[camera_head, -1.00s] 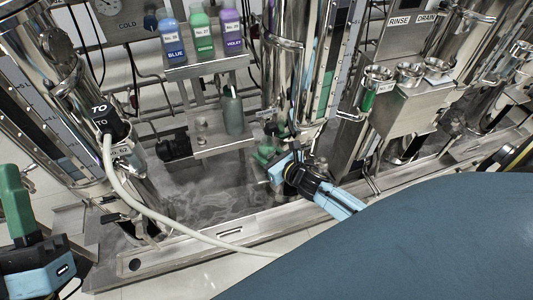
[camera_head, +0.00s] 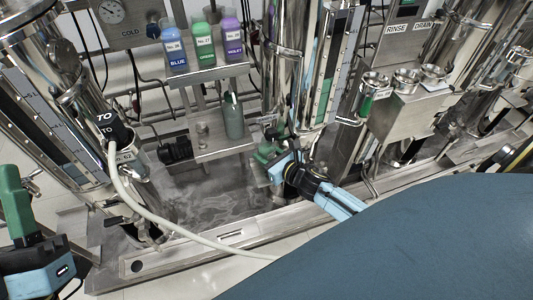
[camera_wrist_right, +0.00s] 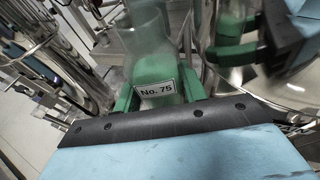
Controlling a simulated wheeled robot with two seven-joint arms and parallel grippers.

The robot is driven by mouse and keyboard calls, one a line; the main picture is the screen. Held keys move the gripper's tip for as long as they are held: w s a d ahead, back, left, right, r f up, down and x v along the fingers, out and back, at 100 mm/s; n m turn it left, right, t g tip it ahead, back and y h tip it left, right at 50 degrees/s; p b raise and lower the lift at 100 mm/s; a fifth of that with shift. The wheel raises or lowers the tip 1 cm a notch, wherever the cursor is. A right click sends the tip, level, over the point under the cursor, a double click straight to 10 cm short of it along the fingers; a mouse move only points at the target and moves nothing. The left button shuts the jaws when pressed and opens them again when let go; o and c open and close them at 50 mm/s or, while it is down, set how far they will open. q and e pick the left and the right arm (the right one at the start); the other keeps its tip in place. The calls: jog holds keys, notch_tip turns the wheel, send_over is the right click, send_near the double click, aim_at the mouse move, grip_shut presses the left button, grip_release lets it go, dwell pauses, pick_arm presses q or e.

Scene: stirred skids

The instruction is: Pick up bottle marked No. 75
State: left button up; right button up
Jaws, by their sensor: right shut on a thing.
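The bottle marked No. 75 (camera_wrist_right: 153,80) shows in the right wrist view, clear with green contents and a white label. It stands between the green fingers of my right gripper (camera_wrist_right: 158,98), which is shut on it. In the head view my right gripper (camera_head: 268,157) is low in front of the middle steel column, and I cannot clearly make out the bottle there. My left gripper (camera_head: 20,205) is at the lower left edge of the head view, with green fingers; its opening cannot be judged.
A shelf holds a blue bottle (camera_head: 174,46), a green bottle (camera_head: 203,46) and a violet bottle (camera_head: 232,40). A dark green container (camera_head: 233,120) stands on the lower shelf. A pale hose (camera_head: 165,221) crosses the skid. Steel columns (camera_head: 290,75) stand close around my right gripper.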

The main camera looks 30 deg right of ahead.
jog(key=shift+s, duration=0.1)
jog(key=s+a+p, duration=0.1)
jog(key=s+a, duration=0.2)
jog(key=s, duration=0.9)
jog(key=shift+s, duration=0.2)
dwell(0.6)
